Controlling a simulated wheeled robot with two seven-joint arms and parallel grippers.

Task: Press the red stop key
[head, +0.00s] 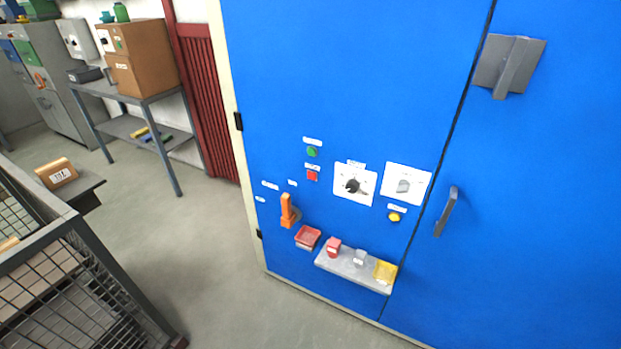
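A round green button (312,152) sits directly above that label. To the right of the red key is a white plate with a black rotary knob (354,185). Neither of my grippers shows in the head view, and nothing covers the red key.
An orange lever (288,211), a red tray (308,237) and a grey shelf (350,270) with small blocks stick out below the key. A dark door handle (446,211) is at right. A wire-mesh cage (75,290) stands lower left. Floor between is clear.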

